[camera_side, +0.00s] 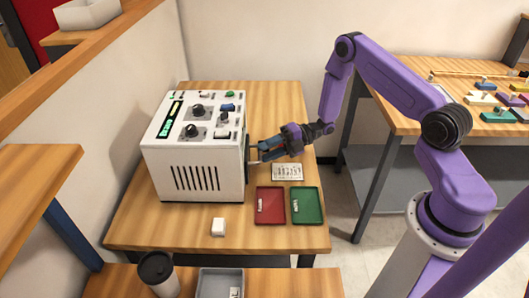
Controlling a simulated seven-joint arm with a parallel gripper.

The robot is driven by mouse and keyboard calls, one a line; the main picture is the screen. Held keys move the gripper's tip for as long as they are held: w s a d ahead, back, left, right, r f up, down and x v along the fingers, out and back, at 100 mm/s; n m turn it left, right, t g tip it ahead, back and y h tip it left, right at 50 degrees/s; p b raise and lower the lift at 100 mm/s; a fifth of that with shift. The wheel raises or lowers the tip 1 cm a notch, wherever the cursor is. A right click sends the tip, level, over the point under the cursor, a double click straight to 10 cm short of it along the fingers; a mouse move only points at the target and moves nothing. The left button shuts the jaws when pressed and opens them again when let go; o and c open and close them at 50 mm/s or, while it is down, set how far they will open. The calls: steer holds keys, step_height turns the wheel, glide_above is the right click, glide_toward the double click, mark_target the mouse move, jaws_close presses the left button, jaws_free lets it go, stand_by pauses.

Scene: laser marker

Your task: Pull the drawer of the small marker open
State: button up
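The small marker (200,172) is a white box with knobs and a lit green strip on its sloped top and vent slots on its front. It stands on the wooden table. My gripper (259,152) is at the marker's right side, with its fingers pointing left toward that face. The drawer is on or near that side, but the face is seen at a steep angle and partly hidden by my gripper. I cannot tell how far out the drawer is, or whether the fingers touch or grip its handle.
A white marked plate (287,172) lies just below my gripper. A red tray (270,206) and a green tray (308,206) lie in front of it. A cup (158,271) and grey bin (220,283) stand nearer.

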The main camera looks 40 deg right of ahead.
steer(key=shift+x, duration=0.75)
jaws_close()
steer(key=s+d, duration=1)
steer(key=shift+s+d, duration=0.2)
steer(key=shift+d, duration=0.05)
jaws_free()
